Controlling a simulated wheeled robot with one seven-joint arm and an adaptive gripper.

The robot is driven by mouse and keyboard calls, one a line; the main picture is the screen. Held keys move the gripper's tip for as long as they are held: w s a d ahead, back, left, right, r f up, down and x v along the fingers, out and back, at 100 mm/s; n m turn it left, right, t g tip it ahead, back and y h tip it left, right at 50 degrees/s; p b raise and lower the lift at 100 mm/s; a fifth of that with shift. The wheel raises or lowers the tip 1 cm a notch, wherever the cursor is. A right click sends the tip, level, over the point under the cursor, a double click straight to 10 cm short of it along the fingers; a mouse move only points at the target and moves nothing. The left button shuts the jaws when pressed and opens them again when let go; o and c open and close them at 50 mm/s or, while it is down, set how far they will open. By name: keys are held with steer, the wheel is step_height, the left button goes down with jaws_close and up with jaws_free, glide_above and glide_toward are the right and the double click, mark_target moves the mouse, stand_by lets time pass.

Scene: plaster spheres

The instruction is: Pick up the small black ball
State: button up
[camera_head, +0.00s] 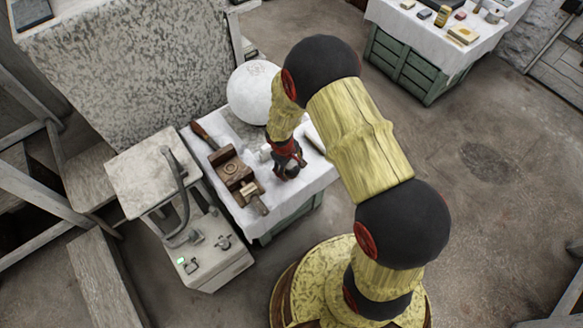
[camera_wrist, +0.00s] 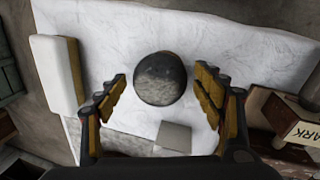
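The small black ball (camera_wrist: 160,79) is in the wrist view, resting on a white cloth (camera_wrist: 255,55). It looks dark grey to black with a mottled surface. My gripper (camera_wrist: 160,92) is open, with one finger on each side of the ball and visible gaps between them. The ball lies between and a little beyond the fingertips. In the head view my gripper (camera_head: 288,160) is low over the white-covered table (camera_head: 310,190); I cannot tell the ball apart from the dark gripper there.
A wooden tool block (camera_head: 232,168) is left of my gripper. A large white sphere (camera_head: 250,92) stands behind it. The wrist view shows a pale block (camera_wrist: 58,75) at left, a small grey block (camera_wrist: 173,137) near the fingers and a lettered box (camera_wrist: 297,120) at right.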

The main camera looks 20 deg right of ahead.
steer(key=c, duration=1.5)
